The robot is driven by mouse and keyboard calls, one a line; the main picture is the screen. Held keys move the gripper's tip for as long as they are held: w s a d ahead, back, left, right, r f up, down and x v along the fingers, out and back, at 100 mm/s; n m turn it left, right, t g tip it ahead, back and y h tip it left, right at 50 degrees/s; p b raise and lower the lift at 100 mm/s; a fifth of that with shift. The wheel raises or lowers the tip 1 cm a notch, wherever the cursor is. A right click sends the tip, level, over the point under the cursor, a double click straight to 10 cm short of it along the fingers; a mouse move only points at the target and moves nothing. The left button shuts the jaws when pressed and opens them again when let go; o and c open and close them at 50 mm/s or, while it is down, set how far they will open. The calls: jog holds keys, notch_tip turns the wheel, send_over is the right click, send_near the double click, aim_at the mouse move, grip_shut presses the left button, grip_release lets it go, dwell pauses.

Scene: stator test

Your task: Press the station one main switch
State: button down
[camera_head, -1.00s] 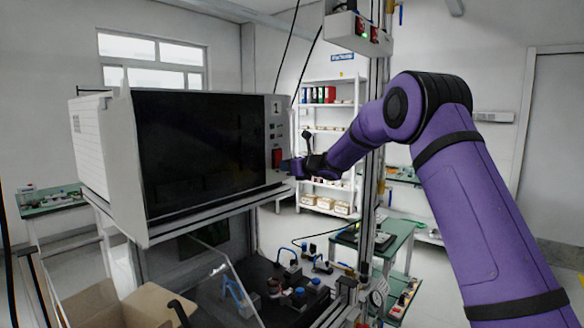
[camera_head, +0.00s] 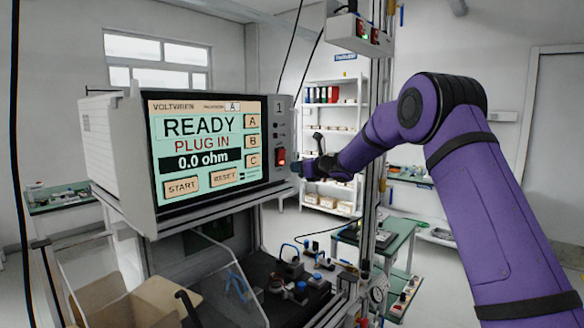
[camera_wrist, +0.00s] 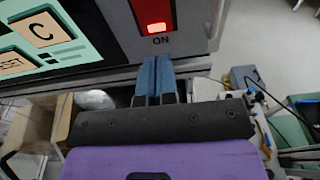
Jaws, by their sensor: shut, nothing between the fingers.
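The station one tester (camera_head: 150,205) is a white box with a "1" label at its upper right. Its screen (camera_head: 205,140) is lit and reads "READY", "PLUG IN" and "0.0 ohm". The red main switch (camera_head: 281,157) sits on the right strip of the front panel and glows. In the wrist view the switch (camera_wrist: 155,28) shows a lit window above the word "ON". My gripper (camera_head: 297,168) is just right of the panel's edge, near the switch. In the wrist view its blue fingers (camera_wrist: 155,62) are together, with their tips just below the "ON" label. Whether they touch the panel I cannot tell.
A vertical metal frame (camera_head: 372,220) stands close beside my arm. Below the tester is a dark bench (camera_head: 262,300) with several small fixtures. A cardboard box (camera_head: 130,305) stands at the lower left. Shelves (camera_head: 318,185) and a green table (camera_head: 400,240) are behind.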

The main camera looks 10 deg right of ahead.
jog(key=f+v, duration=0.2)
jog(key=v, duration=0.7)
jog(key=shift+s+d, duration=0.25)
jog(key=shift+s, duration=0.1)
jog(key=shift+f, duration=0.15)
jog(key=s+a+r+n+g, duration=0.25)
jog(key=s+n, duration=0.25)
jog(key=s, duration=0.3)
jog(key=s+a+r+n+g+h, duration=0.1)
jog(key=s+a+r+n+g, duration=0.15)
jog(key=s+n, duration=0.45)
jog(key=s+a+r+n+g, duration=0.2)
jog(key=s+a+n, duration=0.15)
jog(key=s, duration=0.65)
jog(key=s+d+f+n+h, duration=0.2)
jog(key=s+n+h, duration=0.1)
jog(key=s, duration=0.6)
jog(key=s+d+f+n+h, duration=0.1)
jog(key=s+d+n+h, duration=0.2)
jog(key=s+n, duration=0.3)
jog(key=s+d+f+n+g+h, duration=0.1)
jog(key=s+n, duration=0.3)
jog(key=s, duration=1)
jog(key=shift+d+f+h, duration=0.8)
jog(key=shift+d+h, duration=0.05)
jog(key=shift+h, duration=0.05)
